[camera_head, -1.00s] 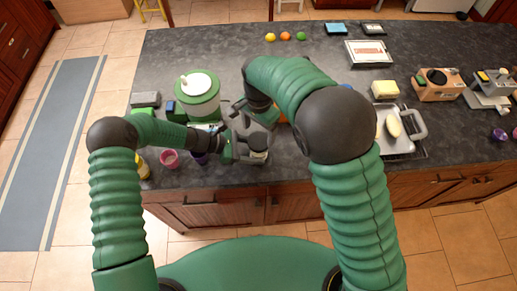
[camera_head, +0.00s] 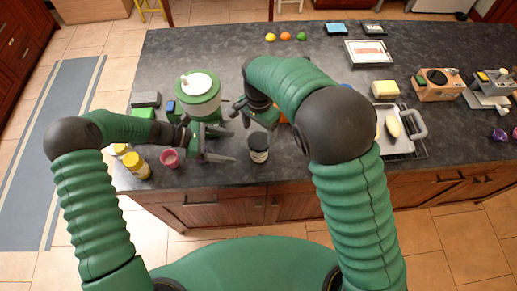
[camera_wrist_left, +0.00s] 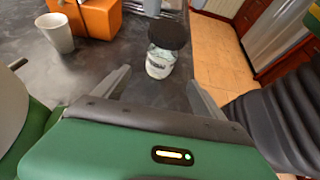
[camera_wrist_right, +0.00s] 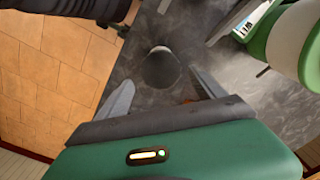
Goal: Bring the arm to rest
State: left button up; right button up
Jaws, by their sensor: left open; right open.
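My left gripper (camera_head: 232,143) is open and empty above the counter, left of a glass jar with a dark lid (camera_head: 259,147). In the left wrist view the jar (camera_wrist_left: 160,62) stands upright beyond the open fingers (camera_wrist_left: 158,92), apart from them. My right gripper (camera_head: 252,116) is open, above the counter just behind the jar. In the right wrist view its fingers (camera_wrist_right: 160,90) are spread with a dark round top (camera_wrist_right: 160,68) beyond them; I cannot tell for sure whether this is the jar's lid.
A pink cup (camera_head: 170,158) and yellow-capped jars (camera_head: 136,165) stand near the left front edge. A white tray (camera_head: 397,140) lies right of my right arm.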

pick_arm(q)
jog(key=shift+a+r, duration=0.25)
jog(key=shift+a, duration=0.25)
jog(key=shift+d, duration=0.1)
pick_arm(e)
jog(key=shift+d, duration=0.15)
